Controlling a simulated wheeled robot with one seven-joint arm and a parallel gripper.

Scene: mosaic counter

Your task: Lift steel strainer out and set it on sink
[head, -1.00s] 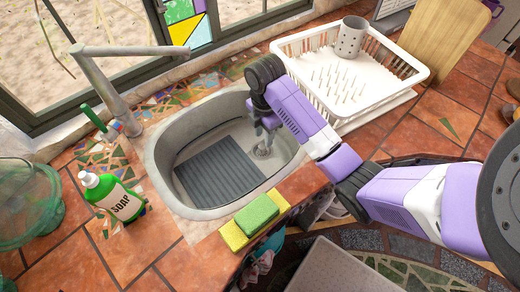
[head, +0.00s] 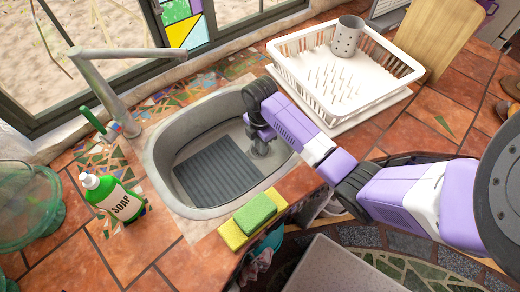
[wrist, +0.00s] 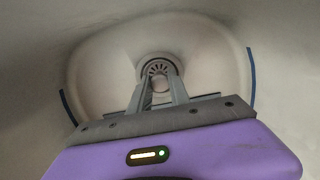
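The steel strainer (wrist: 158,68) sits in the drain at the bottom of the sink, a round grey slotted disc in the wrist view. In the head view it is mostly hidden behind my gripper. The grey stone sink (head: 165,187) is set into the tiled counter. My gripper (wrist: 160,83) points down inside the basin, its two fingers aimed at the strainer with a gap between them. I cannot tell whether the tips touch the strainer. In the head view my gripper (head: 260,148) is low over the right part of the basin.
A dark ribbed mat (head: 215,170) lies in the basin, left of my gripper. A yellow-green sponge (head: 255,213) lies at the front rim. A soap bottle (head: 112,197) and faucet (head: 105,90) stand left, a white dish rack (head: 345,70) behind right.

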